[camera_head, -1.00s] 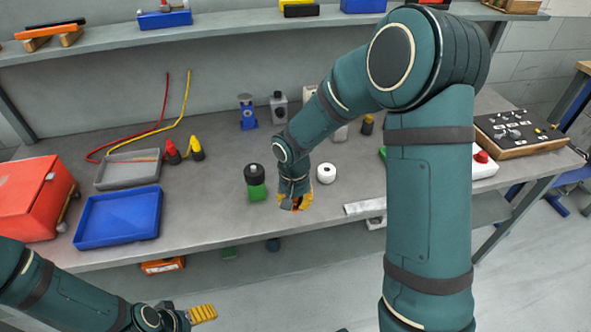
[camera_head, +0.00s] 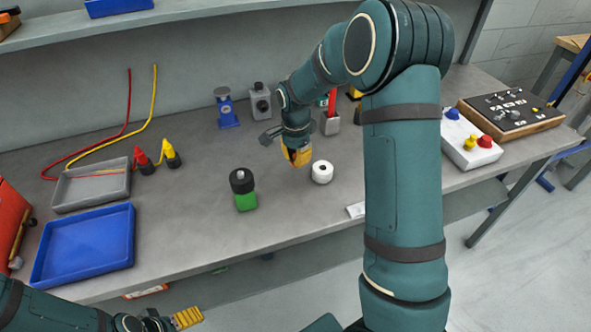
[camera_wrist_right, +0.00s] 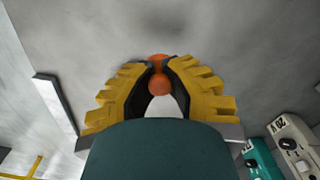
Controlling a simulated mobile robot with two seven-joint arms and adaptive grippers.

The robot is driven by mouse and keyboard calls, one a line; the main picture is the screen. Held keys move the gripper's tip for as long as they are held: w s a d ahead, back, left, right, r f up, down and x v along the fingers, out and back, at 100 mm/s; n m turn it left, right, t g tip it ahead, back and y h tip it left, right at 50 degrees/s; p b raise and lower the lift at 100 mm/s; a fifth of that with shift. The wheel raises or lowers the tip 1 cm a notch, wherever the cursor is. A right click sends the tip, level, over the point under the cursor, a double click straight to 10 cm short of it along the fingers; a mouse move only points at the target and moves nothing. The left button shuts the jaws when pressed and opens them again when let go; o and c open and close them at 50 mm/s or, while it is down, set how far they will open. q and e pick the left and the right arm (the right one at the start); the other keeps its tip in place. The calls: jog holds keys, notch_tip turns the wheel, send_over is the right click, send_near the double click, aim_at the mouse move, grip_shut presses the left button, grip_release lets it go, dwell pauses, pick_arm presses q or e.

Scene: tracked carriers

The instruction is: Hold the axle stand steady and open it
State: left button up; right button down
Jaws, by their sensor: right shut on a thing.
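My right gripper (camera_head: 297,155) is shut on a small orange part (camera_wrist_right: 158,82), of which a rounded end and a ball show between its yellow fingers in the right wrist view. The rest of that part is hidden by the fingers and wrist. The gripper is over the middle of the bench, behind and left of a white spool. A small blue stand (camera_head: 227,109) with a broad base is upright at the back of the bench, left of this gripper and apart from it. I cannot tell surely that it is the axle stand. My left gripper (camera_head: 187,318) is low in front of the bench; its fingers are unclear.
A black-topped green piece (camera_head: 243,190) and the white spool (camera_head: 322,172) are near the right gripper. A grey block (camera_head: 261,102) is beside the blue stand. A blue tray (camera_head: 84,247) and a grey tray (camera_head: 92,186) are left. A white button box (camera_head: 470,140) is right.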

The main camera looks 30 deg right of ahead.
aim_at(296, 175)
notch_tip(296, 175, down, 4)
jog(key=shift+f+b, duration=0.2)
jog(key=shift+b, duration=0.25)
jog(key=shift+r, duration=0.1)
jog(key=shift+f, duration=0.3)
jog(key=c, duration=1.1)
grip_release()
jog(key=shift+o, duration=0.2)
jog(key=shift+r, duration=0.1)
jog(key=shift+r, duration=0.3)
notch_tip(296, 175, up, 12)
jog(key=p, duration=0.2)
jog(key=shift+p, duration=0.35)
